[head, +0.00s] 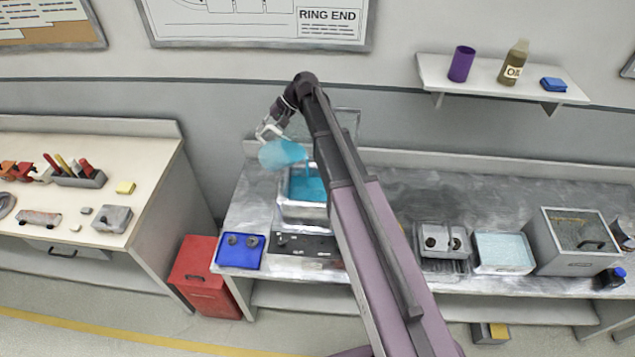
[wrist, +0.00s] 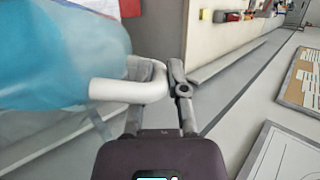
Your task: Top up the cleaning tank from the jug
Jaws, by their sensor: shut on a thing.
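The jug (head: 282,154) is translucent blue with a white handle and is tilted over the cleaning tank (head: 303,211). The tank is an open metal box on the grey bench with blue liquid (head: 308,188) inside. A thin blue stream appears to run from the jug's right end down into the tank. My gripper (head: 268,130) is shut on the jug's white handle above and left of the tank. In the wrist view, my gripper (wrist: 163,78) closes around the handle (wrist: 112,90), and the blue jug body (wrist: 60,50) fills the upper left. My arm hides part of the bench right of the tank.
A blue tray (head: 240,251) with two round parts lies at the bench's front left. A red bin (head: 199,277) stands on the floor beside the bench.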

